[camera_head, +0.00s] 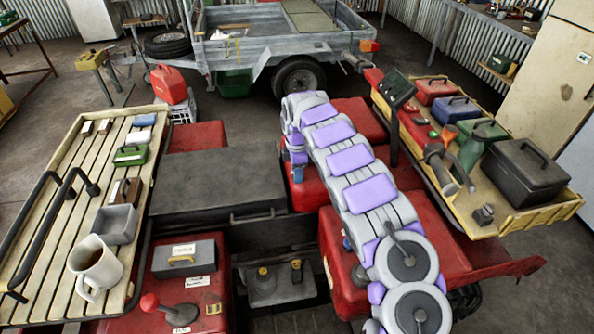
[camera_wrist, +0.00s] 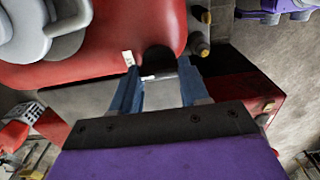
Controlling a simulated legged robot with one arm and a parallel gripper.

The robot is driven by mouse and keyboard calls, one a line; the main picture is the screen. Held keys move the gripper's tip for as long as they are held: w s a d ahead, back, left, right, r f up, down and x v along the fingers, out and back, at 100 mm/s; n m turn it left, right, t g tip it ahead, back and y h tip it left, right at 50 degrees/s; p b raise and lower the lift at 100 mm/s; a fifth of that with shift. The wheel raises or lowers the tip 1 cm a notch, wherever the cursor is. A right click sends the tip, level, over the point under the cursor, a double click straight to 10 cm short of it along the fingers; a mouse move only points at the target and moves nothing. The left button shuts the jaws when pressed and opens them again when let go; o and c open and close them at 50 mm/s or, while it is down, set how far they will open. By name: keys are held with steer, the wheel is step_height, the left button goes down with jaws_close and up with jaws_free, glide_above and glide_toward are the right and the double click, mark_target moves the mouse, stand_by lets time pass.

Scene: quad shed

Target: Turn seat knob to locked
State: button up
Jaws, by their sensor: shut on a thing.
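My gripper (camera_head: 297,172) reaches down at the far end of my arm, beside the red body (camera_head: 315,190) of the quad. In the wrist view, its two blue fingers (camera_wrist: 158,70) stand a little apart against the red body (camera_wrist: 100,40). A dark rounded part (camera_wrist: 158,59), apparently the seat knob, sits between the fingertips, and my gripper is shut on it. A small white label (camera_wrist: 128,58) is next to the left finger; its marks are too small to read. The knob's setting cannot be told, and my arm hides it in the head view.
A slatted rack (camera_head: 60,235) with a mug (camera_head: 95,262) and small boxes is at left. A yellow-edged tray (camera_head: 545,205) with tool boxes is at right. A dark flat panel (camera_head: 215,180) lies left of my gripper. A red-knobbed lever (camera_head: 150,302) stands in front. A trailer (camera_head: 265,50) is behind.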

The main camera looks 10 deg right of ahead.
steer(key=shift+d+r+m+p, duration=0.1)
steer(key=shift+d+m+p, duration=0.05)
steer(key=shift+m+p, duration=0.15)
steer(key=m+p, duration=0.2)
steer(key=shift+r+m, duration=0.1)
steer(key=shift+m, duration=0.2)
steer(key=m+p, duration=0.3)
steer(key=m, duration=0.3)
steer(key=m+p, duration=0.1)
steer(key=m, duration=0.1)
steer(key=m+p, duration=0.1)
steer(key=m, duration=0.1)
steer(key=shift+f, duration=0.25)
steer(key=shift+d+f+m+p, duration=0.1)
steer(key=shift+m+p, duration=0.35)
steer(key=shift+m, duration=1.85)
steer(key=shift+s, duration=0.1)
steer(key=o, duration=0.9)
steer(key=shift+c, duration=0.2)
steer(key=shift+o, duration=1)
